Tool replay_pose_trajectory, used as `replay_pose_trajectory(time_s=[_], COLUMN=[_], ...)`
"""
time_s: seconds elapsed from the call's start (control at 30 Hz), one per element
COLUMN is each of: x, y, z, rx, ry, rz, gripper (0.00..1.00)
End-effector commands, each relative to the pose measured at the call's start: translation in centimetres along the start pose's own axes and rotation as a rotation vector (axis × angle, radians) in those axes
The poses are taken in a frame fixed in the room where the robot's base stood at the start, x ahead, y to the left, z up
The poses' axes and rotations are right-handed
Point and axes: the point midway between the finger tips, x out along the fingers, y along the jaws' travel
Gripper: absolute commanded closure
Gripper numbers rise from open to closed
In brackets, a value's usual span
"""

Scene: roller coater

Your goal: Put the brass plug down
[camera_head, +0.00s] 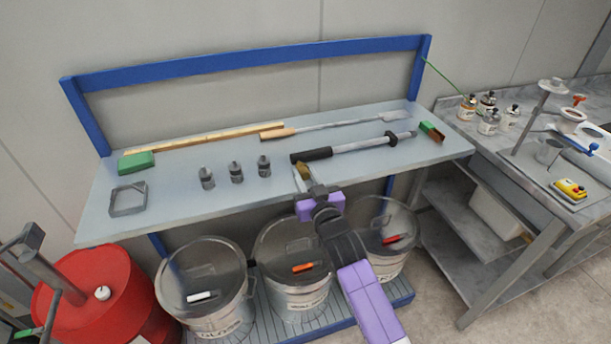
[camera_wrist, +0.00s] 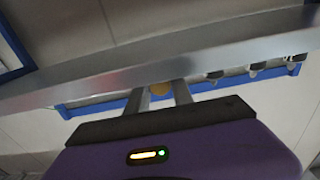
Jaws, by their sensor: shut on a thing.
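The brass plug (camera_head: 304,170) is a small gold-brown piece at the front edge of the grey bench (camera_head: 222,194), in the head view. It also shows as a rounded brass end (camera_wrist: 160,89) between the two grey fingers in the wrist view. My gripper (camera_head: 301,180) is shut on the plug, with its purple body in front of the bench edge. The fingers hide part of the plug. I cannot tell whether the plug touches the bench top.
Three grey fittings (camera_head: 236,173) stand left of my gripper. A black-handled tool (camera_head: 350,147) lies just behind it. A square grey frame (camera_head: 128,200) lies at the left. Lidded drums (camera_head: 292,262) stand below. Bare bench top lies right of my gripper.

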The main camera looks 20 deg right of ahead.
Motion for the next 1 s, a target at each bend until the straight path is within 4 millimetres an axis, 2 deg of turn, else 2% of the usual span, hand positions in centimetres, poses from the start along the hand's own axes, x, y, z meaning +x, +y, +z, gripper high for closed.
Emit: replay_pose_trajectory(time_s=[0.23,0.27,0.33,0.37,0.77,1.0], x=[0.0,0.0,0.0,0.0,0.0,-3.8], y=[0.0,0.0,0.0,0.0,0.0,0.1], z=[0.4,0.2,0.2,0.2,-0.3,0.2], rx=[0.000,0.000,0.000,0.000,0.001,0.003], ry=[0.001,0.000,0.000,0.000,0.000,-0.001], rz=[0.000,0.000,0.000,0.000,0.000,0.002], gripper=[1.00,0.66,0.53,0.50,0.50,0.50])
